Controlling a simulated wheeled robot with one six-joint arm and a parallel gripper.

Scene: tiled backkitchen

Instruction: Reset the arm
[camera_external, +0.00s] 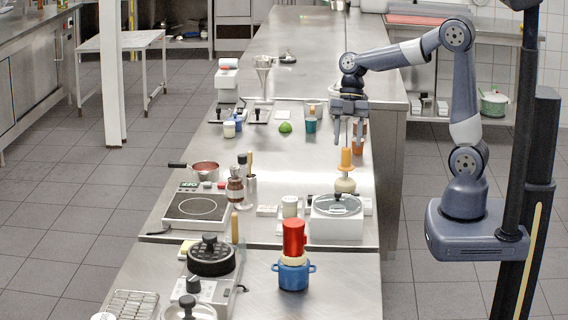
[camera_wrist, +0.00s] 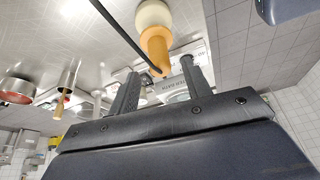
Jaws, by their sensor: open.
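My gripper (camera_external: 349,128) hangs from my bent arm over the right side of the steel counter, with its fingers pointing down. The two fingers stand apart with nothing held between them. In the wrist view my gripper (camera_wrist: 160,88) shows both dark fingers spread. An orange-topped, cream-bodied object (camera_external: 346,160) stands on the counter below the fingers in the external view. In the wrist view an orange and cream object (camera_wrist: 155,40) appears beyond and between the fingertips. I cannot tell its exact distance from them.
Near the gripper stand a teal and orange cup (camera_external: 311,124) and a green lime (camera_external: 285,127).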

